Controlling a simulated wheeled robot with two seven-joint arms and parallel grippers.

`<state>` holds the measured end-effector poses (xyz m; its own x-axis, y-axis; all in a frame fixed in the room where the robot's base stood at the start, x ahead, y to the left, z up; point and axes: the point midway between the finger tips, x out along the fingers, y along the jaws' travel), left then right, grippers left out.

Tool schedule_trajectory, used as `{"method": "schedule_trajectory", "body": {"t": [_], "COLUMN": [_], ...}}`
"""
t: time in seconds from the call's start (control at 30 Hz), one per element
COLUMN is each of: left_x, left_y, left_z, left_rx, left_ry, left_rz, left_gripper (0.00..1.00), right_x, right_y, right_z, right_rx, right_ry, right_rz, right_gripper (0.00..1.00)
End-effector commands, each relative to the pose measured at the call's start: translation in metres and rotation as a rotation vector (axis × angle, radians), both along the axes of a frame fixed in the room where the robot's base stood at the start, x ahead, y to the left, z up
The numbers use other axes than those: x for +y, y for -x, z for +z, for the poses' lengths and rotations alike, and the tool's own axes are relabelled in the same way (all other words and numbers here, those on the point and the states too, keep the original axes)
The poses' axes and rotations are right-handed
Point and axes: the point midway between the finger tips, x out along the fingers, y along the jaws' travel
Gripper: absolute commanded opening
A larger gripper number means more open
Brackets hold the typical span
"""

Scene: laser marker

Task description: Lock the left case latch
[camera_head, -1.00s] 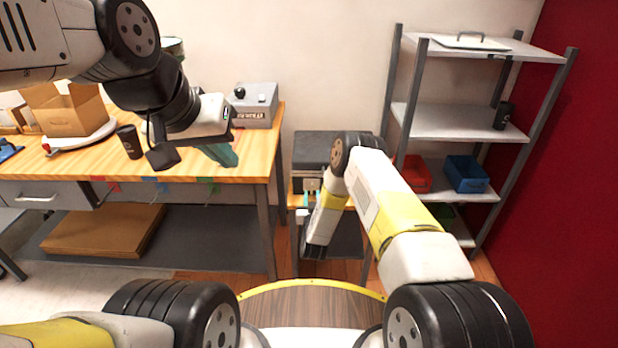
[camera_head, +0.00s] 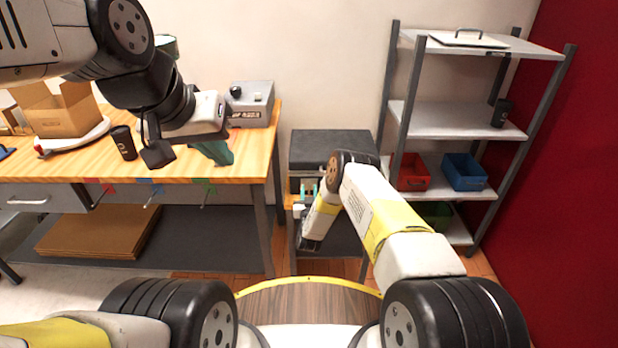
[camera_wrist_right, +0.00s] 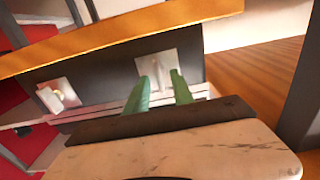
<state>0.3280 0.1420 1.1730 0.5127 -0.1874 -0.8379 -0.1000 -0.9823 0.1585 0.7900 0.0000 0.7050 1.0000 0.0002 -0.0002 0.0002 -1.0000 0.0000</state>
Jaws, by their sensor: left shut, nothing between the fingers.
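The dark grey case (camera_head: 332,147) stands on a small wooden-topped table beyond my right arm. The right wrist view looks upside down at its front, with two pale metal latches. The left latch (camera_wrist_right: 172,66) is at picture right, close beyond my right gripper's fingertips; the other latch (camera_wrist_right: 60,96) is at picture left. I cannot tell contact or whether either latch is locked. My right gripper (camera_wrist_right: 162,80) has its green fingers apart, with nothing visibly held; it also shows small at the case front in the head view (camera_head: 307,188). My left gripper (camera_head: 222,156) is shut and empty above the workbench.
The workbench (camera_head: 255,160) at left carries a grey machine (camera_head: 251,103), a black cup (camera_head: 123,142) and a cardboard box (camera_head: 62,110). A metal shelf (camera_head: 455,120) with red (camera_head: 411,172) and blue bins (camera_head: 463,172) stands right of the case.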

Motion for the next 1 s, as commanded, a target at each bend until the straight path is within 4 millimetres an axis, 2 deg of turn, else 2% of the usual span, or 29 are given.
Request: {"method": "schedule_trajectory", "body": {"t": [0.1,0.27,0.67,1.0], "left_x": [0.0,0.0,0.0,0.0], "left_y": [0.0,0.0,0.0,0.0], "left_z": [0.0,0.0,0.0,0.0], "left_rx": [0.0,0.0,0.0,0.0], "left_ry": [0.0,0.0,0.0,0.0], "left_rz": [0.0,0.0,0.0,0.0], "left_gripper": [0.0,0.0,0.0,0.0], "right_x": [0.0,-0.0001,-0.0002,-0.002], "right_y": [0.0001,0.0002,0.0002,0.0003], "right_z": [0.0,0.0001,0.0003,-0.0001], "right_rx": [0.0,0.0,0.0,0.0], "right_ry": [0.0,0.0,-0.018,-0.202], "right_rz": [0.0,0.0,0.0,-0.002], "right_gripper": [0.29,0.0,0.0,0.0]}}
